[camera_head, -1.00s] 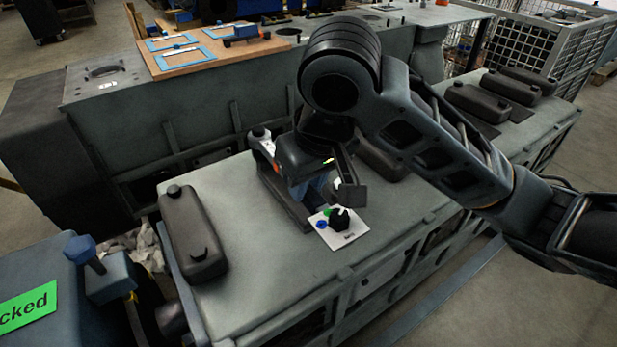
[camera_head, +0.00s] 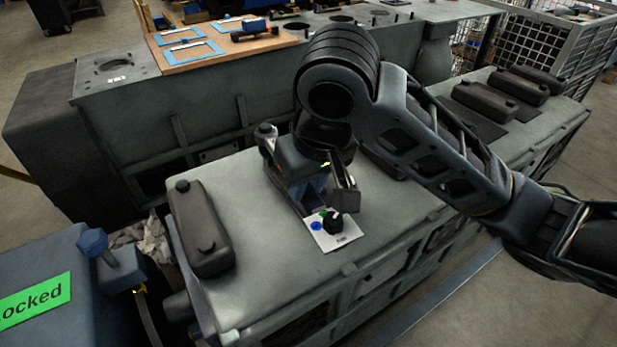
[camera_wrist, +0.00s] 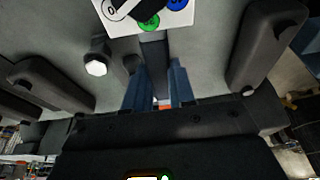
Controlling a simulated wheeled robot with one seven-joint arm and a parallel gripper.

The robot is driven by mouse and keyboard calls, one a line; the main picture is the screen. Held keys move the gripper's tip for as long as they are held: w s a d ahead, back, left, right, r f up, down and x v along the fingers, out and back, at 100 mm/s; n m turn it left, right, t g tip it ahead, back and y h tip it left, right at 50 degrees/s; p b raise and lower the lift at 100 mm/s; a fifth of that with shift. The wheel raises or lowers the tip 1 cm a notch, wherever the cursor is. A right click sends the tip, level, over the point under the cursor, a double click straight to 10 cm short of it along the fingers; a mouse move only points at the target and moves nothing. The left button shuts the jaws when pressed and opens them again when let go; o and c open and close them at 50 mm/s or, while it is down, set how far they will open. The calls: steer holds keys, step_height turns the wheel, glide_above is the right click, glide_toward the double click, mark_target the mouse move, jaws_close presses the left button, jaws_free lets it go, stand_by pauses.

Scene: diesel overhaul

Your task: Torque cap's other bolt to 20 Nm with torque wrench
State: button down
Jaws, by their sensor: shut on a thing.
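My gripper (camera_head: 313,190) points down over the grey engine top, just behind a white card. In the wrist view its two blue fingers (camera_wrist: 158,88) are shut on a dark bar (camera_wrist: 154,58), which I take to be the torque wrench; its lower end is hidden. The bar runs toward the white card (camera_head: 336,236), which carries a black knob, a green dot and a blue dot. A pale hex head (camera_wrist: 96,68) stands left of the fingers in the wrist view, apart from them. I cannot tell which cap or bolt the wrench is on.
A long dark cover (camera_head: 203,228) lies left of the gripper, and more dark covers (camera_head: 484,103) lie at the far right. A blue block with a green "Locked" label (camera_head: 35,301) stands at front left. A wooden board (camera_head: 222,45) lies on the engine behind.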

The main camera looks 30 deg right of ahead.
steer(key=shift+a+m+p, duration=0.4)
steer(key=shift+a+p, duration=0.5)
steer(key=shift+p, duration=0.15)
stand_by(0.4)
steer(key=shift+a, duration=0.15)
steer(key=shift+w+a+f+m+p, duration=0.1)
steer(key=shift+a+m+p, duration=0.3)
steer(key=shift+p, duration=0.3)
steer(key=shift+a+p, duration=0.25)
steer(key=shift+p, duration=0.15)
steer(key=shift+w+a+m+h+p, duration=0.1)
steer(key=shift+a+m+h+p, duration=0.1)
steer(key=shift+m+h+p, duration=0.1)
stand_by(0.4)
steer(key=shift+a+p, duration=0.25)
steer(key=shift+p, duration=0.05)
steer(key=shift+w+a, duration=0.1)
steer(key=shift+a+m+p, duration=0.2)
steer(key=shift+m+p, duration=0.2)
